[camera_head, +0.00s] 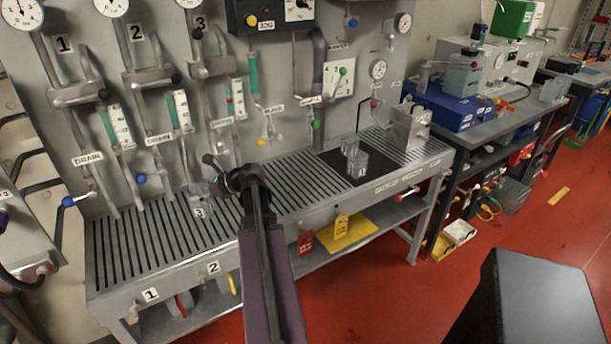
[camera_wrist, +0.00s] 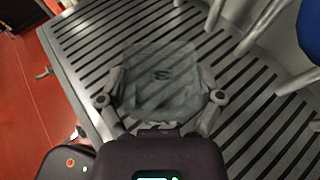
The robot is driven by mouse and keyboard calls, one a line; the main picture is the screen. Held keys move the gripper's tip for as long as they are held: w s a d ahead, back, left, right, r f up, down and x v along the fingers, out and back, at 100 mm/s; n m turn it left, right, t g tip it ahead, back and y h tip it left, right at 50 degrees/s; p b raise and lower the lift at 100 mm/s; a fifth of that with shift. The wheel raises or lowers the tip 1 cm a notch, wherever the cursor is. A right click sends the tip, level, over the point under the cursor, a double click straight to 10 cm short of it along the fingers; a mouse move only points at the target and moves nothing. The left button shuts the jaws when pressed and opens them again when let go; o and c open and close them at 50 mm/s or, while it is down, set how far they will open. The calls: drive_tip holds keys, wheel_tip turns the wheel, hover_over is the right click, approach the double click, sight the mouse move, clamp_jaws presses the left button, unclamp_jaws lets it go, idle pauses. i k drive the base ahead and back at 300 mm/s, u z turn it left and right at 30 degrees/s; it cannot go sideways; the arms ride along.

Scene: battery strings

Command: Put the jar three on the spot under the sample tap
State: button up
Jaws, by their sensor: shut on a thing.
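Jar three (camera_head: 199,212) is a clear, boxy jar with a "3" on it, at the front of the slotted grating below gauge column 3. I cannot tell whether the jar touches the grating. Several taps hang from the panel, one with a yellow end (camera_head: 262,142) and one green (camera_head: 316,124); small labels leave the sample tap uncertain.
The slotted grating (camera_head: 130,240) is mostly clear on the left. Two clear jars (camera_head: 357,162) stand on a dark mat (camera_head: 330,170) to the right, beside a metal box (camera_head: 410,127). Drain pipes and blue-handled valves (camera_head: 141,179) stick out above the grating.

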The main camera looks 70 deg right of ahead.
sight(311, 169)
drive_tip(key=u, duration=0.05)
drive_tip(key=k, duration=1.55)
drive_tip(key=z, duration=0.95)
drive_tip(key=i, duration=1)
drive_tip(key=u, duration=0.15)
